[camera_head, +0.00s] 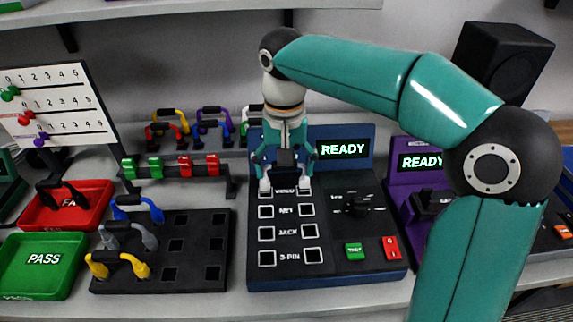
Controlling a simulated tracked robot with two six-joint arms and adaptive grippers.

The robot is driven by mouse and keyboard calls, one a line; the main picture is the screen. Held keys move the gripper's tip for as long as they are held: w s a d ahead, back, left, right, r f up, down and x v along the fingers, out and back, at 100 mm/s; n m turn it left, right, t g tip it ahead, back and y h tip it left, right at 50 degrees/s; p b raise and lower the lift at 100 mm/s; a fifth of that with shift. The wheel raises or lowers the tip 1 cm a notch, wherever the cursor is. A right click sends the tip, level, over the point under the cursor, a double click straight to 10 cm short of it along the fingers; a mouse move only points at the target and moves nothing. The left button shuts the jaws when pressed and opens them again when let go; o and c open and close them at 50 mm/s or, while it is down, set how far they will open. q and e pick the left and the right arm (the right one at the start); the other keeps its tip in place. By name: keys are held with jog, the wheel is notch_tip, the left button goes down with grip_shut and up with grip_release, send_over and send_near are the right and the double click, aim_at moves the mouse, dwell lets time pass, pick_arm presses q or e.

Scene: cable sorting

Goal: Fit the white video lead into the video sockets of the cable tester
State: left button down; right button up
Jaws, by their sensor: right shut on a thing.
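The cable tester (328,270) is a dark blue panel with a lit READY screen and paired square sockets in rows marked VIDEO, NET, JACK and 3-PIN. My right gripper (286,165) points down over the VIDEO row at its top. It is shut on the white video lead (265,186), whose white ends show at the left and right VIDEO sockets. The gripper hides most of the lead and the sockets, so I cannot tell whether the plugs sit in or just above them. My left gripper is not in view.
A purple tester (421,161) stands at the right, behind my right arm. A black block (190,255) with blue, grey and yellow leads lies left of the tester. Red (88,203) and green PASS (42,262) trays are further left. A rack of more leads (205,135) stands behind.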

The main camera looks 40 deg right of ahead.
dwell(0.3)
jog(key=o, duration=1)
notch_tip(320, 180, up, 8)
jog(key=p, duration=0.8)
